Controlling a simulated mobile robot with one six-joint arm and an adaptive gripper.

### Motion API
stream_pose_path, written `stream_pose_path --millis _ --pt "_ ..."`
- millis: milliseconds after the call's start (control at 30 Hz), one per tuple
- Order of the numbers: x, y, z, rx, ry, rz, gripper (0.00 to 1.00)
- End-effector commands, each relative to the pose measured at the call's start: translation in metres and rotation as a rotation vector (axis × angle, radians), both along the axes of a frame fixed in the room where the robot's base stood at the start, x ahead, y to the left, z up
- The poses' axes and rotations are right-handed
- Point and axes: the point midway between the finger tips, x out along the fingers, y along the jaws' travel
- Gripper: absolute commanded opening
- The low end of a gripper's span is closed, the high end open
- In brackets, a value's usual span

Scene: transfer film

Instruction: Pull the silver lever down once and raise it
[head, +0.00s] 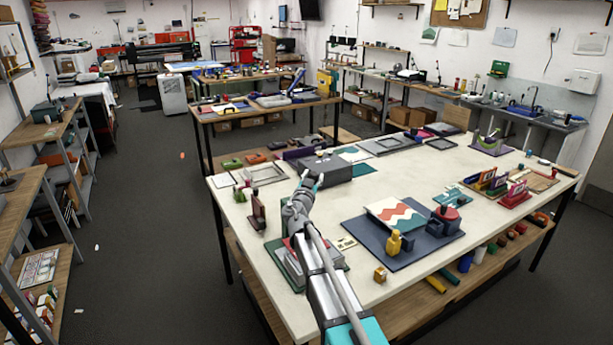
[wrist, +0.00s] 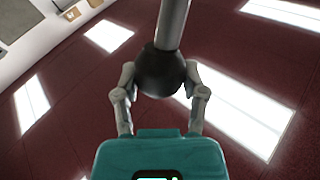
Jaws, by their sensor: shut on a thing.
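In the wrist view, the silver lever (wrist: 173,22) is a smooth metal rod with a black ball knob (wrist: 161,70) at its end. My gripper (wrist: 160,82) has one finger on each side of the knob and is shut on it. In the head view, my gripper (head: 312,180) is at the near side of a dark grey box-shaped device (head: 338,171) on the white table. The lever is too small to make out clearly in the head view.
The white table (head: 390,180) holds a blue mat (head: 402,262) with a zigzag-patterned panel, a yellow bottle (head: 393,243) and several small items. A brown upright piece (head: 258,210) stands left of my arm. Bare tabletop lies right of the device.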

Motion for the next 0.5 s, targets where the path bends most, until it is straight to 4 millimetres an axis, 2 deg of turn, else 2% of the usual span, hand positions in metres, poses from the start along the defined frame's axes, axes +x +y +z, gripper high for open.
stream_pose_path --millis 200,500 --pt "-0.026 -0.011 -0.027 -0.002 0.002 0.000 0.00" --pt "-0.050 -0.020 -0.059 -0.002 0.001 0.004 0.00"
